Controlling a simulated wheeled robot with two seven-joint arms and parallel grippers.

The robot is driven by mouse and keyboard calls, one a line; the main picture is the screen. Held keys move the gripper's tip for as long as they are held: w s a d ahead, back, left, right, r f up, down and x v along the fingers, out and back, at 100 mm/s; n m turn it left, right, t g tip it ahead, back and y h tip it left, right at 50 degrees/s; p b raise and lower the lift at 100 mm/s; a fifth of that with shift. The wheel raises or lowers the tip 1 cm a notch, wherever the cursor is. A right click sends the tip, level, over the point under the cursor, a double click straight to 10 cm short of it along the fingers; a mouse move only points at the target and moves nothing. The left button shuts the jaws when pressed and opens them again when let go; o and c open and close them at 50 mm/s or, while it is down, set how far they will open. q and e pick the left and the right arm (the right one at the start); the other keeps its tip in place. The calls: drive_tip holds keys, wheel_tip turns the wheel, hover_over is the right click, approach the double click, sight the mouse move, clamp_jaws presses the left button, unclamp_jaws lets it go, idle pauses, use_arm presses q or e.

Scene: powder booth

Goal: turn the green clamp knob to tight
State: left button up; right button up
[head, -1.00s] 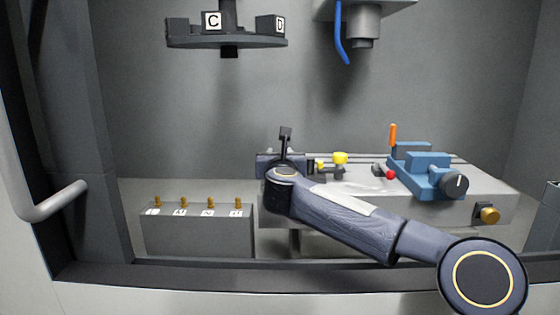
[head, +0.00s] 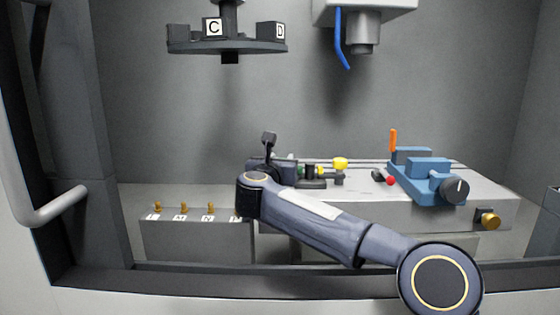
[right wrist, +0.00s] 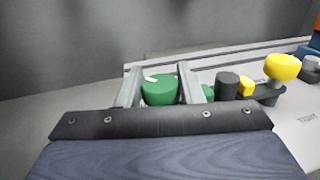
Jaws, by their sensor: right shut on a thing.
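The green clamp knob (right wrist: 160,90) shows in the right wrist view, with a pale mark on its top. My right gripper (right wrist: 161,86) has one finger on each side of it and is shut on it. The word TIGHT is printed on the table surface to the right of the knob. In the head view my right gripper (head: 279,160) is at the left end of the machine table (head: 360,211), and my wrist hides most of the knob. My left gripper is not in view.
A yellow knob (head: 340,163) stands just right of my right gripper. A blue vise (head: 428,178) with an orange handle (head: 393,140) and a red ball (head: 390,181) are farther right. A grey box with brass pegs (head: 190,238) is at the left. A lettered carousel (head: 226,46) hangs above.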

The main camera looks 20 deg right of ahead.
drive_tip(key=o, duration=0.9)
drive_tip(key=shift+o, duration=0.2)
drive_tip(key=shift+v, duration=3.85)
